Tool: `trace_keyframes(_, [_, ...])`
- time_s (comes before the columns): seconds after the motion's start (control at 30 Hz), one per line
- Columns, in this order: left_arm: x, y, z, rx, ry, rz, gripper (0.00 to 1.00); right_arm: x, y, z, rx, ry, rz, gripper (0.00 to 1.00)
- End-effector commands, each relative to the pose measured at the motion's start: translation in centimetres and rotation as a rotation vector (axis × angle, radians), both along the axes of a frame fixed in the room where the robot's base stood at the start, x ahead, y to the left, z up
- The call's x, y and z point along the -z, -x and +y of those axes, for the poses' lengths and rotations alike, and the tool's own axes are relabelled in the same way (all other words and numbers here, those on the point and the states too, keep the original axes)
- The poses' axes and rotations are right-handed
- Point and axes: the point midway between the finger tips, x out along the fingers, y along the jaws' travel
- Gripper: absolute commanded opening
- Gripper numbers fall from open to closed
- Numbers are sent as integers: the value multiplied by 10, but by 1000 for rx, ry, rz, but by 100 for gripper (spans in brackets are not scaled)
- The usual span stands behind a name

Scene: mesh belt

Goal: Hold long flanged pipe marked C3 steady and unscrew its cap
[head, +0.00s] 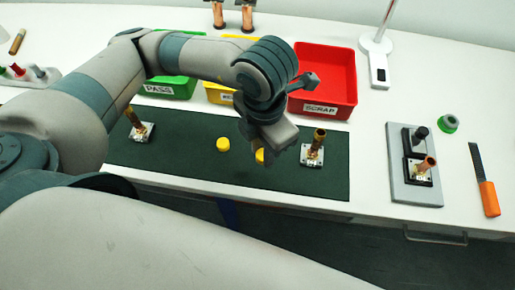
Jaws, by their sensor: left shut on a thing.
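My left gripper (266,155) reaches over the dark mat from the upper left, pointing down. It is shut, with a yellow cap (260,156) showing at its fingertips, partly hidden by the gripper. I cannot see whether a pipe is under that cap. Another yellow cap (222,144) lies on the mat to its left. A copper flanged pipe (318,141) stands on a square plate right of the gripper. Another flanged pipe (133,118) stands on a plate at the mat's left. No C3 mark can be read. My right gripper is not in view.
Behind the mat (190,172) are a green PASS tray (168,93), a yellow tray (222,97) and a red SCRAP tray (322,111). Right are a grey fixture board (397,190) with fittings, a green-topped item (447,123) and an orange-handled tool (489,199).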

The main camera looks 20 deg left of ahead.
Motion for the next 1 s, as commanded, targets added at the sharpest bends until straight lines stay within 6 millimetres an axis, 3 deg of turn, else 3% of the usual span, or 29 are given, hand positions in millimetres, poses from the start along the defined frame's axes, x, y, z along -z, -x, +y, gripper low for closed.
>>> trace_keyframes(0.07, [12,-14,12,-11,-5,2,0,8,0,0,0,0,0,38])
trace_keyframes(0.1, [10,-20,16,-13,-5,5,0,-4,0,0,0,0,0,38])
trace_keyframes(0.33, [30,-45,31,-6,-3,4,0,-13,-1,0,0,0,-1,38])
trace_keyframes(0.8, [36,-49,33,-3,-2,3,0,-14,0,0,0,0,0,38])
trace_keyframes(1.0, [55,-48,34,-3,-3,5,0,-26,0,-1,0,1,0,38])
